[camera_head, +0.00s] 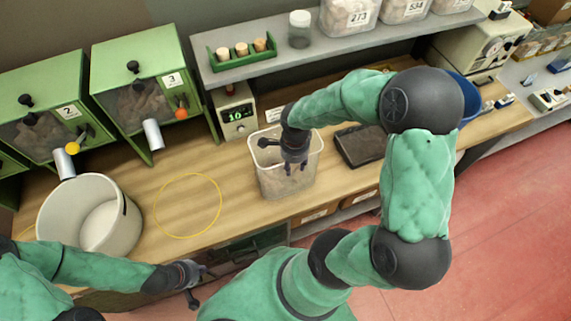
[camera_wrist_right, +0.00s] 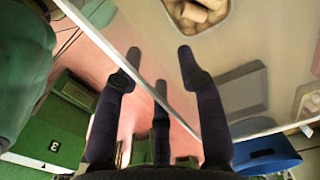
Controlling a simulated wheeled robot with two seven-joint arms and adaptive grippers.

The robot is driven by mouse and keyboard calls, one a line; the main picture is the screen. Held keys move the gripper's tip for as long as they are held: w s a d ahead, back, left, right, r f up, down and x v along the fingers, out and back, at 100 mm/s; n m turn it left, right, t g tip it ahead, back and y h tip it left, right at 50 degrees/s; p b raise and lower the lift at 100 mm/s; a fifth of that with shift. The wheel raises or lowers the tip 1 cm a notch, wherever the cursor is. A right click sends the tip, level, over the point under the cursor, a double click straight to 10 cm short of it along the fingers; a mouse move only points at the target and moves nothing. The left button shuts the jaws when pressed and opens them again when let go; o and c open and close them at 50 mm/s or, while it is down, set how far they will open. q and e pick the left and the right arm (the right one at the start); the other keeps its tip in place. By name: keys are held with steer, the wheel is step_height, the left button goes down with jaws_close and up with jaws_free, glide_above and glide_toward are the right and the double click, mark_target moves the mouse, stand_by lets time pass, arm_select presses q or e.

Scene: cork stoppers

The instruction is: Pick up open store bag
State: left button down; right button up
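A pale translucent open-topped bag (camera_head: 272,180) stands upright on the wooden counter in the head view. In the right wrist view, the bag (camera_wrist_right: 222,32) shows at the top edge with tan corks inside. My right gripper (camera_head: 290,168) points down over the bag's opening in the head view; I cannot tell if it touches the rim.
A white bucket (camera_head: 88,235) and a yellow ring (camera_head: 188,235) lie left of the bag. A scale (camera_head: 237,116) stands behind it and a dark tray (camera_head: 360,150) to its right. A shelf (camera_head: 280,62) with closed bags (camera_head: 348,14) and dispensers (camera_head: 140,90) line the back.

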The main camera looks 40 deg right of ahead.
steer(key=shift+f, duration=0.35)
steer(key=shift+c, duration=0.3)
jaws_close()
